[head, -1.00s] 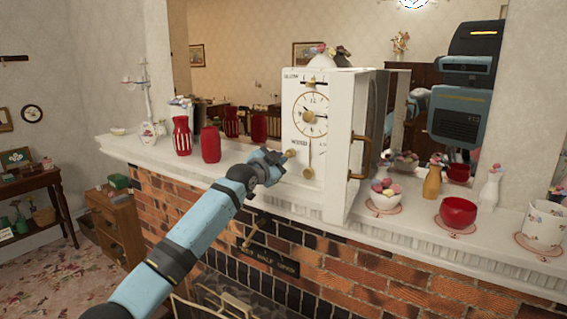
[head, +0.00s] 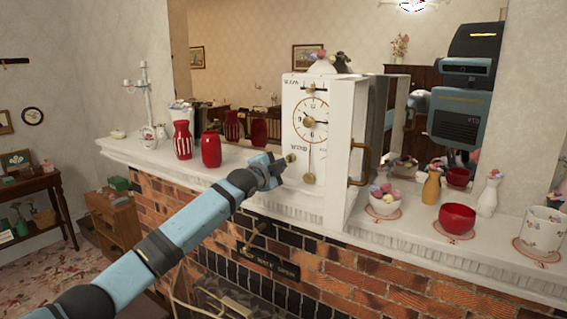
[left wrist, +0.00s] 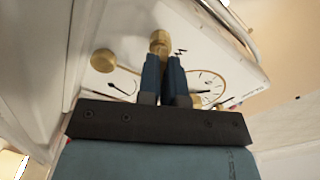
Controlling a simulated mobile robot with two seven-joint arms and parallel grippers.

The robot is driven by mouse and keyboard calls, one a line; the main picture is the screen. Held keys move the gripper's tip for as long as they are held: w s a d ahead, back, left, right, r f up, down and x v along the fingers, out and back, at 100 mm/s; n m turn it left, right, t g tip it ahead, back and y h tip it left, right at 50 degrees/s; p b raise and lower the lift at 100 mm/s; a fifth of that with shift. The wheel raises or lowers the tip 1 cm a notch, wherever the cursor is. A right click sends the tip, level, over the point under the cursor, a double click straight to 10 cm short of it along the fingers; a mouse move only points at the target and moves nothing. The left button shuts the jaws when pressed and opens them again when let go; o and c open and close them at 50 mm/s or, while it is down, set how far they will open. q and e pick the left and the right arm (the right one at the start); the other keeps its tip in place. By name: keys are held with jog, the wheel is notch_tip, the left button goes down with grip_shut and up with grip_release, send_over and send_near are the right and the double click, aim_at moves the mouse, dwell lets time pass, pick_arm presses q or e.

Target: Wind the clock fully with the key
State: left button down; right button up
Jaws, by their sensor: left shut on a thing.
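The white clock (head: 330,105) stands on the mantel with its face towards me, its front door open with a brass handle (head: 364,163). A brass key (head: 291,158) sticks out low on the left of its front. My left gripper (head: 281,163) is at this key. In the left wrist view the fingers (left wrist: 163,72) are shut on the brass key (left wrist: 160,40), whose round end shows past the fingertips. A brass pendulum bob (left wrist: 103,61) hangs beside it. My right gripper is not in view.
Red vases (head: 211,150) stand left of the clock on the white mantel (head: 250,192). A bowl of balls (head: 384,203), a red bowl (head: 457,218) and a white cup (head: 541,230) stand to its right. A mirror backs the mantel.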

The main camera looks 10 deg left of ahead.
pick_arm(q)
jog(key=shift+r+m+p, duration=0.2)
jog(key=shift+m+p, duration=0.4)
jog(key=shift+m, duration=0.1)
jog(key=shift+d+m+p, duration=0.1)
jog(key=shift+m+p, duration=0.45)
jog(key=shift+m, duration=0.55)
jog(key=shift+f+m, duration=0.1)
jog(key=shift+m, duration=0.4)
jog(key=shift+r+m+p, duration=0.25)
jog(key=shift+m+p, duration=0.45)
jog(key=shift+m, duration=0.1)
jog(key=shift+m+p, duration=0.45)
jog(key=shift+m, duration=0.65)
jog(key=shift+f+m, duration=0.1)
jog(key=shift+m, duration=0.3)
